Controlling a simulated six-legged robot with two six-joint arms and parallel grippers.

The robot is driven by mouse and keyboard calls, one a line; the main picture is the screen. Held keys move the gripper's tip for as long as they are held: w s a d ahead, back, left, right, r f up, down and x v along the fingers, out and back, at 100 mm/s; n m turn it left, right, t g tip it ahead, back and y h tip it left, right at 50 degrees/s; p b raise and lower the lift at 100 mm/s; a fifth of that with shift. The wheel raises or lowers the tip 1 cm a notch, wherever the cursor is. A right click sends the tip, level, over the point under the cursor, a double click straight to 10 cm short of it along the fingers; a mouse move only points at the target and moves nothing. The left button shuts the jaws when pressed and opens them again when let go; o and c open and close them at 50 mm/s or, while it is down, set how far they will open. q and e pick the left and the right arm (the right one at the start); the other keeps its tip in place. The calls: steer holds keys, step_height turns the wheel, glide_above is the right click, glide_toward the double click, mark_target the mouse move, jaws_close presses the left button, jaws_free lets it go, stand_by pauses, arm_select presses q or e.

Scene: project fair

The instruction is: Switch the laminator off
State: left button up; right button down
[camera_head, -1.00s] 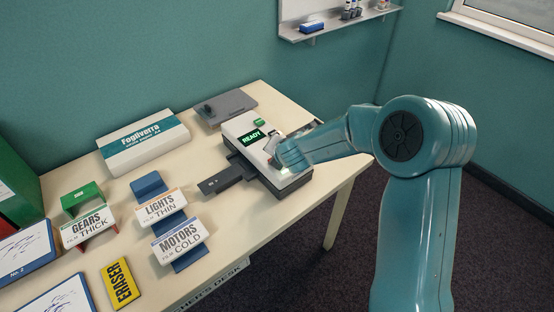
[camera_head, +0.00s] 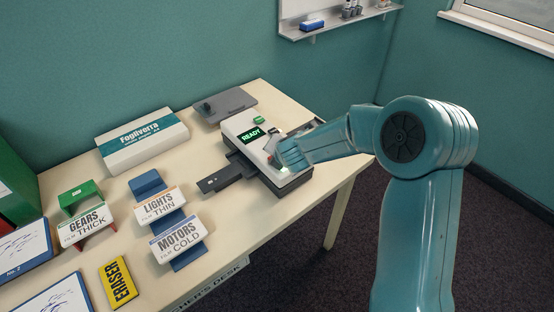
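The laminator (camera_head: 243,127) is a white and dark grey machine at the right end of the desk. Its small display shows READY in green letters. My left gripper is not in view.
A Fogliverra box (camera_head: 144,145) and a grey flat device (camera_head: 225,104) stand at the back of the desk (camera_head: 222,231). The front right desk is clear.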

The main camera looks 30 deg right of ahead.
steer(key=shift+f, duration=0.25)
stand_by(0.6)
steer(key=shift+r, duration=0.7)
steer(key=shift+r+p, duration=0.1)
steer(key=shift+p, duration=0.25)
step_height(320, 180, up, 6)
steer(key=p, duration=0.4)
steer(key=shift+p, duration=0.3)
